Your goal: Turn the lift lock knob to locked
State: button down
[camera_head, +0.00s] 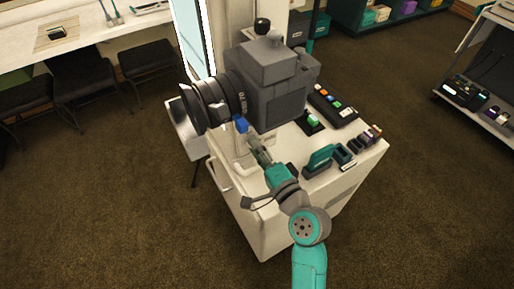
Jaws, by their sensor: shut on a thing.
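A small blue knob (241,125) shows just below the lens of the large grey studio camera (275,93). It appears to be the lift lock knob, on or beside the camera's pale support. My gripper (251,139) reaches up to it from the lower right, with its fingers closed at the knob's near side. The fingers hide part of the knob. Any lock marking and the knob's exact angle are too small to make out.
A white cabinet (272,222) stands under the camera. Black stools (82,75) stand at left. The carpet around the cabinet is clear.

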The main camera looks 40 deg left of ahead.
jog(key=c, duration=0.9)
grip_release()
jog(key=shift+o, duration=0.2)
jog(key=shift+d, duration=0.1)
jog(key=v, duration=1.2)
jog(key=shift+w, duration=0.1)
